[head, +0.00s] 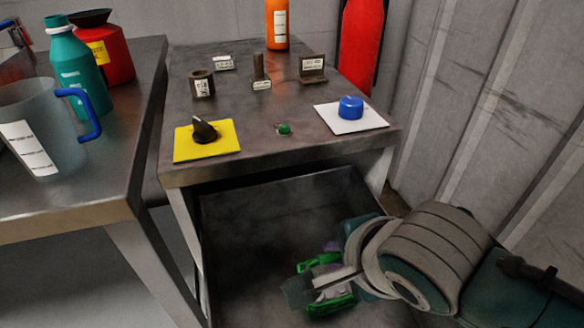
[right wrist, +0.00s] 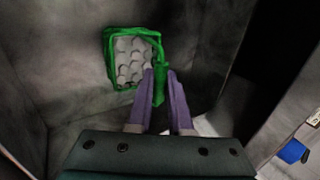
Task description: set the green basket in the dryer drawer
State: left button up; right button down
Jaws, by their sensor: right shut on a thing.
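The green basket (head: 335,304) is inside the open dryer drawer (head: 240,225), low in the head view and partly hidden by my right gripper (head: 328,280). In the right wrist view the basket (right wrist: 110,68) holds several pale grey rounded pieces. My right gripper's purple fingers (right wrist: 161,76) are shut on the basket's green side near its right edge. The drawer's dark walls surround the basket. I cannot tell whether its underside touches the drawer floor. My left gripper is not in view.
The table above the drawer carries a black knob on a yellow plate (head: 184,154), a blue knob (head: 350,107), a small green button (head: 284,129) and several labelled brown parts. A side table (head: 130,150) at left holds a jug (head: 40,115) and bottles. A corrugated wall (head: 480,110) borders the right.

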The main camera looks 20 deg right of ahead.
jog(key=c, duration=1.3)
grip_release()
jog(key=shift+f, duration=0.1)
jog(key=o, duration=0.5)
jog(key=shift+c, duration=0.2)
